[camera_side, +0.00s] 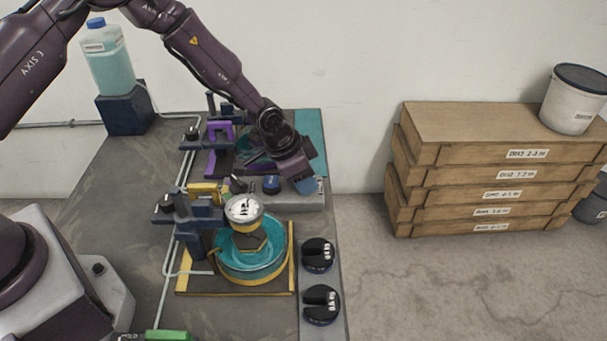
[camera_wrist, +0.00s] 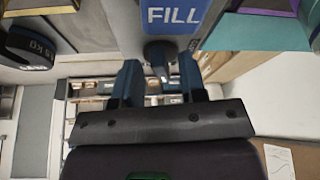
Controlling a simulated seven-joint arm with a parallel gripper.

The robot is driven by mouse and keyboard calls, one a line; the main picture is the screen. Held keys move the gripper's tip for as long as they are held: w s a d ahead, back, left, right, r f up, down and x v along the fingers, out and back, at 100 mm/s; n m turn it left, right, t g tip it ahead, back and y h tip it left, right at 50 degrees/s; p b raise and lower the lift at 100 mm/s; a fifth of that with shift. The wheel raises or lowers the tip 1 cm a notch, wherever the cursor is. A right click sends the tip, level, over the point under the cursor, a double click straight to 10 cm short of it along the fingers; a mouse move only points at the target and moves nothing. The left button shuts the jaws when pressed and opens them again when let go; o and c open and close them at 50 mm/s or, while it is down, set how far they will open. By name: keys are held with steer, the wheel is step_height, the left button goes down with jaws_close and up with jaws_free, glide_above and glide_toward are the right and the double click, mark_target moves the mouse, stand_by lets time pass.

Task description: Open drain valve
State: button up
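My gripper (camera_side: 303,186) is at the right edge of the bench, pointing down beside the grey valve block (camera_side: 295,203). In the wrist view its two fingers (camera_wrist: 158,78) are apart. A dark round-ended handle (camera_wrist: 157,52) shows in line with the gap between them. I cannot tell whether the fingers touch it. Above the handle is a blue plate (camera_wrist: 172,15) marked FILL. In the side view a blue part (camera_side: 271,184) and a dark lever (camera_side: 238,185) are left of the gripper. No label reading drain is legible, so I cannot pick out the drain valve.
A round gauge (camera_side: 243,208) stands over a teal basin (camera_side: 250,265) in front. Black slotted weights (camera_side: 318,254) lie at the bench's right edge. A purple fixture (camera_side: 220,130) stands behind. Wooden crates (camera_side: 490,165) are at right, across open floor.

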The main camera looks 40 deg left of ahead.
steer(key=v, duration=1.3)
steer(key=s+a+r+n+t+y, duration=0.1)
steer(key=s+a+r+n, duration=0.2)
steer(key=s+r, duration=0.6)
steer(key=s+a+r+n+y, duration=0.1)
steer(key=s+a+r+n, duration=0.2)
steer(key=s+r, duration=0.6)
steer(key=s, duration=0.7)
steer(key=shift+r+t, duration=0.4)
